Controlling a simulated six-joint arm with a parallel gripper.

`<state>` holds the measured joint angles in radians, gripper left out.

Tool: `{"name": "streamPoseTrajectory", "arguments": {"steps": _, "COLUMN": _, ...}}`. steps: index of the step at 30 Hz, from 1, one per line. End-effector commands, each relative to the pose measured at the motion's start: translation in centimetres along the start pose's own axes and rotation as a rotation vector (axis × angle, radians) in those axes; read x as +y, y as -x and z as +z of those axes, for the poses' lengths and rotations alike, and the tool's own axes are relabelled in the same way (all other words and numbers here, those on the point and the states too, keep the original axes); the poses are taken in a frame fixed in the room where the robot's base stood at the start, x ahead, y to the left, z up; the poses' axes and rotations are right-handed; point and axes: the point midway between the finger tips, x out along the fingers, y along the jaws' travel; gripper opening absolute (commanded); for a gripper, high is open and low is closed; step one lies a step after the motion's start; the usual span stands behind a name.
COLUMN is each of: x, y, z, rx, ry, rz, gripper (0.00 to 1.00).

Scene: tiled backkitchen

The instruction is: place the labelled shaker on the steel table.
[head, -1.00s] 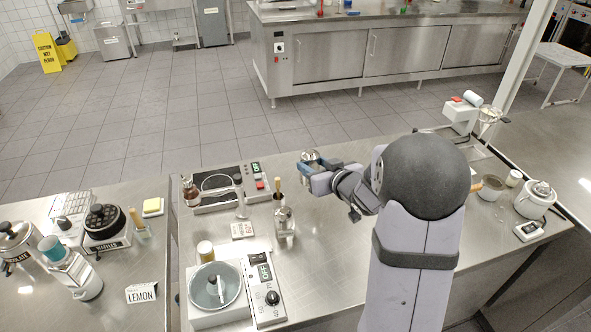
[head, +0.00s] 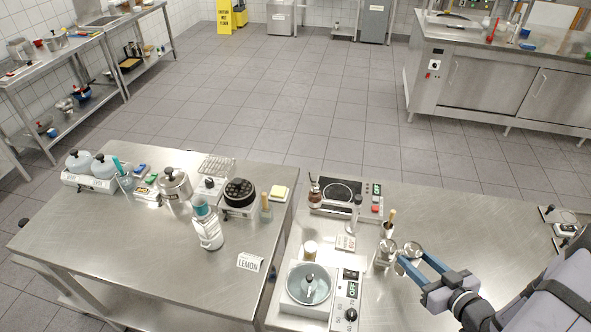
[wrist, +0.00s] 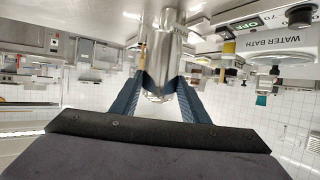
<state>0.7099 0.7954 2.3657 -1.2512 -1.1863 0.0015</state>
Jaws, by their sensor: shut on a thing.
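My gripper (head: 408,258) is shut on a shiny metal shaker (head: 414,249), held over the right-hand steel table near the front. In the wrist view the shaker (wrist: 163,52) sits between the two blue fingers; I cannot make out a label on it. A second shiny vessel (head: 384,256) stands very close to its left in the head view; I cannot tell if they touch. The left steel table (head: 140,275) has a bare front area. The right steel table (head: 470,215) carries the appliances near my gripper. I cannot tell which table the task names.
On the right table are a water bath (head: 292,306), a hot plate (head: 334,207) and a small brown-handled pot (head: 388,228). A gap separates the tables.

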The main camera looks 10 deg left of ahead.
Motion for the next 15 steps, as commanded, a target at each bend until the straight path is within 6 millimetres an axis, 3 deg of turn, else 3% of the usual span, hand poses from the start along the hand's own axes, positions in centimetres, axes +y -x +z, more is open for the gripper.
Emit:
{"name": "streamPoseTrajectory", "arguments": {"steps": 6, "x": -3.5, "y": -0.1, "z": 0.9, "rx": -0.004, "ry": 0.083, "rz": -0.195, "gripper": 0.11}}
{"name": "streamPoseTrajectory", "arguments": {"steps": 15, "x": -6.8, "y": 0.4, "z": 1.8, "rx": -0.009, "ry": 0.159, "rz": -0.379, "gripper": 0.11}}
